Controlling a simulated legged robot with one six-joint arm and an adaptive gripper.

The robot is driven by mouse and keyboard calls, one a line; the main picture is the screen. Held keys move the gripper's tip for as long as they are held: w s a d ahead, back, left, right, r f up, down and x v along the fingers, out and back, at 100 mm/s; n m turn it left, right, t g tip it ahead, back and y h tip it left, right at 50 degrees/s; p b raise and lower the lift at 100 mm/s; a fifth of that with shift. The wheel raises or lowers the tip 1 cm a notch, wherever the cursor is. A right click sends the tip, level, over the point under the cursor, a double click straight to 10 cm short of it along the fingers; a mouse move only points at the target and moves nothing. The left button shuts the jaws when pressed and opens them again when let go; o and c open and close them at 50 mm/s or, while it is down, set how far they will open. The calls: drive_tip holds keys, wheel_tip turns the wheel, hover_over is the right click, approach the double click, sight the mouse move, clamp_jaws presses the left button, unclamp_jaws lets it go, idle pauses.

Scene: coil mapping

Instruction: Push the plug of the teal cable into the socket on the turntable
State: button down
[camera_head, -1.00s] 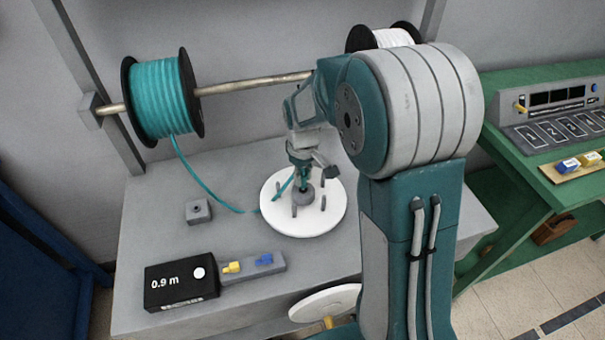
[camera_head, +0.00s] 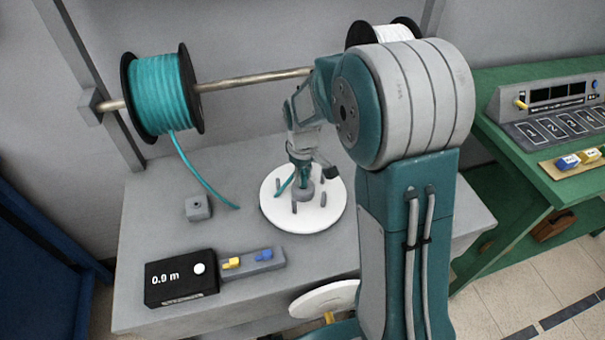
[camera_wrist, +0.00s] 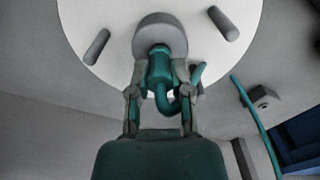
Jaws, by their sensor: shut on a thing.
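The white round turntable (camera_head: 325,216) lies on the grey bench, with several short grey pegs and a round grey socket (camera_head: 303,196) at its middle. My gripper (camera_head: 302,180) points down over the socket. In the wrist view, my gripper (camera_wrist: 160,80) is shut on the teal plug (camera_wrist: 158,66). The plug's tip is at the socket's opening (camera_wrist: 160,25); how deep it sits is hidden. A short teal cable tail (camera_wrist: 172,108) curls from the plug. Another length of teal cable (camera_head: 200,178) hangs from the spool and ends on the bench, apart from the turntable.
The teal spool (camera_head: 160,92) and a white spool (camera_head: 390,36) hang on a rod behind. A small grey block (camera_head: 198,208) and a black box reading 0.9 m (camera_head: 180,282) with yellow and blue pieces stand left. A green table (camera_head: 545,170) is at right.

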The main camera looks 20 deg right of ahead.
drive_tip(key=shift+f, duration=0.1)
drive_tip(key=shift+c, duration=2.3)
unclamp_jaws()
wheel_tip(320, 180, up, 12)
drive_tip(key=s+r+m+t, duration=0.2)
drive_tip(key=s+r, duration=0.1)
drive_tip(key=s, duration=0.8)
drive_tip(key=s+r+m+t, duration=0.3)
drive_tip(key=s+r, duration=0.1)
drive_tip(key=s, duration=0.7)
drive_tip(key=shift+m+t, duration=0.3)
